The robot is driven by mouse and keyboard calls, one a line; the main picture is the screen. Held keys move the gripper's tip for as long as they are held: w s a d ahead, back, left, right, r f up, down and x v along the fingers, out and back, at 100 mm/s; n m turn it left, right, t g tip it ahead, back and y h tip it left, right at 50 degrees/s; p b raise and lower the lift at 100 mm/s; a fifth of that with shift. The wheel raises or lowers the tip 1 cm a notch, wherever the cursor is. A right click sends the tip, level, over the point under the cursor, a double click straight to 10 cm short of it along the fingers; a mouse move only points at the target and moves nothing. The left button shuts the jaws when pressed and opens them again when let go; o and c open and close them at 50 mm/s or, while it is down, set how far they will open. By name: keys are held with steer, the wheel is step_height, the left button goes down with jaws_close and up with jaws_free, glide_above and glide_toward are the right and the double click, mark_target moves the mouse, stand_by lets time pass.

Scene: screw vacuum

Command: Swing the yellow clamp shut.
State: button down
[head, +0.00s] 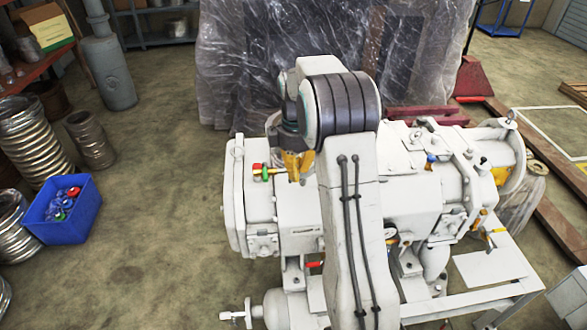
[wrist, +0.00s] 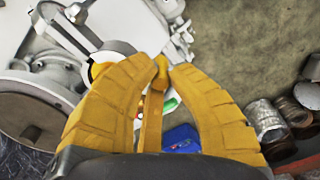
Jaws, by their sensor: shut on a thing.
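My gripper (head: 296,166) is over the top of the white vacuum pump (head: 301,208), near its left end in the head view. In the wrist view, its ribbed yellow fingers (wrist: 159,70) close in on a yellow piece, which I take to be the yellow clamp (wrist: 151,122). Its rounded end lies between the fingertips, and a narrow strip runs back between the fingers. In the head view my arm and gripper hide most of that spot, so the clamp's angle cannot be told.
A small red and green fitting (head: 261,172) sits just left of my gripper. A blue bin (head: 62,222) and metal hoses (head: 36,138) stand on the floor at left. A plastic-wrapped load (head: 235,75) stands behind the pump. The floor between bin and pump is clear.

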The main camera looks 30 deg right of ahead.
steer(key=shift+s+f, duration=0.1)
steer(key=shift+f, duration=0.05)
stand_by(0.3)
steer(key=c, duration=1.2)
jaws_free()
steer(key=shift+r, duration=0.25)
step_height(320, 180, up, 12)
steer(key=shift+f, duration=0.15)
